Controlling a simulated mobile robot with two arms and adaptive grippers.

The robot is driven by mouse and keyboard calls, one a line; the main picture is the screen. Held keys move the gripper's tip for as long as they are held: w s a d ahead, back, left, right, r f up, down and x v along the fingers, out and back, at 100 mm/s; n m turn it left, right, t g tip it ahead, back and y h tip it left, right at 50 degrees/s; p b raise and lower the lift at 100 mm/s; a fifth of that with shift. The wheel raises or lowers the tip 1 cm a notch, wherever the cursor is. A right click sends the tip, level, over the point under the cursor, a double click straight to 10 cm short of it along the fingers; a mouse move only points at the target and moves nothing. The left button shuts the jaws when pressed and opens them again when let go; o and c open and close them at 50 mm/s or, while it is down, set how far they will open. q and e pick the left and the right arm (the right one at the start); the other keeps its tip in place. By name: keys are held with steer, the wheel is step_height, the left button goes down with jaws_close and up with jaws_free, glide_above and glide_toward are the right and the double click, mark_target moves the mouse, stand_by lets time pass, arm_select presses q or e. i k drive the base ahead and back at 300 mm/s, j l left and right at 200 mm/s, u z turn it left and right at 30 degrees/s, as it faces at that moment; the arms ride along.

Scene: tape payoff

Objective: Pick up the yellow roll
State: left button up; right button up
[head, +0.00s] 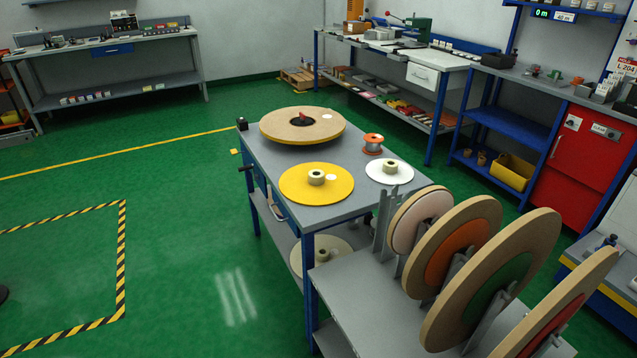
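The yellow roll (295,191) is a wide flat disc lying on the front half of the grey table (270,160). The roll's whole top face is in plain view. Neither of my grippers shows in the head view.
Behind the yellow roll lies a tan roll (275,124); to its right are a white roll (380,177) and a small copper-coloured spool (373,138). A rack with several upright discs (450,230) stands close at the right front. Green floor is open at left.

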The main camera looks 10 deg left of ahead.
mark_target(313, 184)
steer(key=u, duration=2.3)
steer(key=i+l+z, duration=0.1)
steer(key=z, duration=0.3)
steer(key=i+z, duration=0.2)
steer(key=z, duration=0.2)
steer(key=i+z, duration=0.15)
steer(key=z, duration=0.2)
steer(key=i+z, duration=0.15)
steer(key=z, duration=0.25)
